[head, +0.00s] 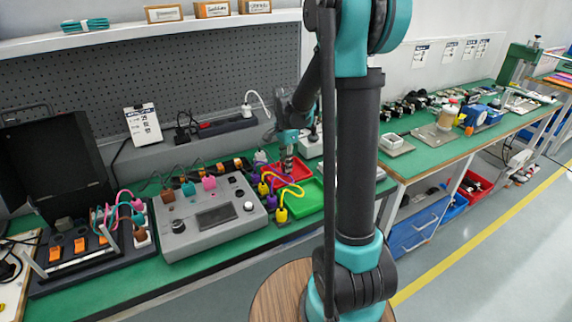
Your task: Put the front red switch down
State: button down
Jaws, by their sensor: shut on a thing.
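My gripper (287,163) is in the head view, pointing down over the red tray (300,172) at the back of the green bench. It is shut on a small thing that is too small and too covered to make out. I cannot pick out a red switch for certain. A green tray (308,205) lies just in front of the red one. Yellow and purple plugs with cables stand to the left of the trays, close to my gripper.
A grey control box (213,218) with a dark screen and knobs stands left of the trays. Further left is a black panel (90,262) with orange switches. The bench's front strip is clear.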

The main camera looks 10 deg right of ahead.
jog(key=shift+f, duration=0.25)
jog(key=shift+f, duration=0.1)
jog(key=c, duration=1.3)
grip_release()
jog(key=shift+c, duration=0.2)
notch_tip(320, 180, up, 12)
jog(key=shift+s, duration=0.1)
